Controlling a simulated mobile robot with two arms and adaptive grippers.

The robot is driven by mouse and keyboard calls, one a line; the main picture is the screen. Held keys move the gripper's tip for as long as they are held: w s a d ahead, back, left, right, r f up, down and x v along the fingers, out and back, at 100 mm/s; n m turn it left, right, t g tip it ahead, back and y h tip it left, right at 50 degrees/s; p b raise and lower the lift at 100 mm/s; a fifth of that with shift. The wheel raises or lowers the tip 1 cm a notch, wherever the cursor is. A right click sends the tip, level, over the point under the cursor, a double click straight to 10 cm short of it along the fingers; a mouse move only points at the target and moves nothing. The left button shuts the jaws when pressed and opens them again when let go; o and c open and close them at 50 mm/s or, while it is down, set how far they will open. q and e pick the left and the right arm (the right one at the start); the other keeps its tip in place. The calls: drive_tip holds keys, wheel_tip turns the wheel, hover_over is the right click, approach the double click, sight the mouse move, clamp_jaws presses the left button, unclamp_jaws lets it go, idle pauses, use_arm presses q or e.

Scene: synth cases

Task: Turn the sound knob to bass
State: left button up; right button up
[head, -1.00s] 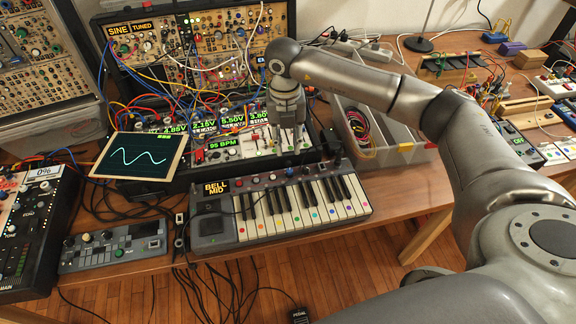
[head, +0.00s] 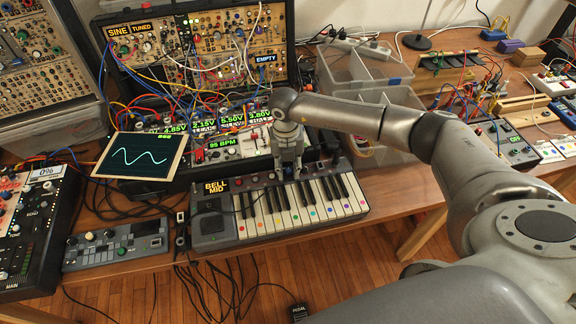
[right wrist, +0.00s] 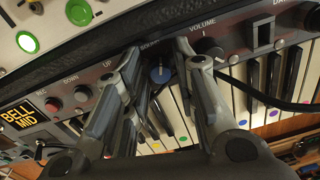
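The small keyboard (head: 260,228) lies at the front of the table. Its display (head: 215,187) reads BELL MID, as it also does in the right wrist view (right wrist: 20,116). The sound knob (right wrist: 160,74) has a blue top and sits below a partly hidden SOUND label, left of the black volume knob (right wrist: 210,48). My right gripper (head: 291,176) is down at the keyboard's panel. In the right wrist view its fingers (right wrist: 157,60) stand apart, one on each side of the sound knob; I cannot tell whether they touch it. My left gripper is not in view.
The synth case (head: 225,150) with lit voltage displays stands right behind the keyboard. A scope screen (head: 138,157) and a small grey controller (head: 115,246) are to the left. A clear divided bin (head: 350,70) stands behind my right arm. Cables hang in front of the table.

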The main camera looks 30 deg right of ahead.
drive_tip(key=shift+c, duration=0.2)
clamp_jaws()
drive_tip(key=shift+f+n+b, duration=0.15)
drive_tip(key=shift+n+b, duration=0.75)
drive_tip(key=shift+n, duration=0.2)
drive_tip(key=shift+n+b, duration=0.45)
drive_tip(key=shift+n, duration=0.45)
drive_tip(key=shift+r+n, duration=0.2)
drive_tip(key=shift+n, duration=0.1)
drive_tip(key=shift+o, duration=0.2)
unclamp_jaws()
